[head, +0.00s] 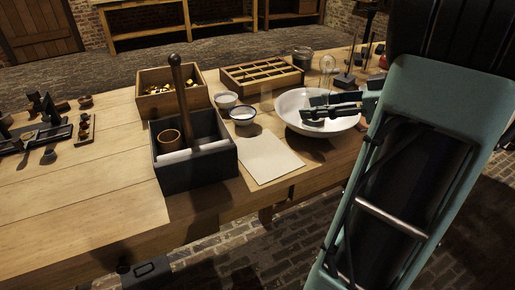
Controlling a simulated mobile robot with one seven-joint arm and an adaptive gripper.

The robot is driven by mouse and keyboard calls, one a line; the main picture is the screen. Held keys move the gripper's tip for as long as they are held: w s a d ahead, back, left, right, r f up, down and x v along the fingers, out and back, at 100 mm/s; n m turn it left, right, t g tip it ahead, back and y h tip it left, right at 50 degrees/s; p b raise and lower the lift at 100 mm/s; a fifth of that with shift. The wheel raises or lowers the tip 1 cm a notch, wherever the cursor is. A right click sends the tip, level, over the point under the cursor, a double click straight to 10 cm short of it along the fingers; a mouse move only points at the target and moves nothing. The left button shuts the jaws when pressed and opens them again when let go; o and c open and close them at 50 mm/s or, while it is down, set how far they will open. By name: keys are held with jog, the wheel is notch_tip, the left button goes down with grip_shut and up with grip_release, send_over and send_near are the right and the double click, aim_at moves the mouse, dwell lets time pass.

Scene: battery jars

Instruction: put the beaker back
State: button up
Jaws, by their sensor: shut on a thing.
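My gripper (313,109) reaches in from the right over the wide white bowl (290,104). Its dark fingers are shut on the beaker (313,122), a small glassy, greyish shape that shows just below the fingertips. Most of the beaker is hidden by the fingers. It appears in front of the bowl's inside; I cannot tell whether it touches the bowl.
A dark caddy (195,174) with a post handle holds a brown cup. A pale sheet (265,160), two small bowls (242,116), a box with brass pieces (154,104) and a compartment tray (235,78) are nearby. A glass jar (303,60) stands behind. The left front tabletop is clear.

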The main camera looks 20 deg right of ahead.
jog(key=w+a+f+b, duration=0.1)
jog(key=w+a+f, duration=0.2)
jog(key=f, duration=0.1)
jog(key=w+a+f+b, duration=0.1)
jog(key=w+a+f, duration=0.1)
jog(key=w+f, duration=0.2)
jog(key=w+a+f+b, duration=0.1)
jog(key=w+a+f, duration=0.2)
jog(key=w+f, duration=0.1)
jog(key=shift+a+f, duration=0.25)
jog(key=shift+a, duration=0.05)
jog(key=shift+f, duration=0.25)
jog(key=shift+f+b, duration=0.2)
jog(key=shift+b, duration=0.15)
jog(key=o, duration=1.2)
jog(key=shift+s, duration=0.1)
jog(key=shift+o, duration=0.2)
jog(key=shift+r, duration=0.15)
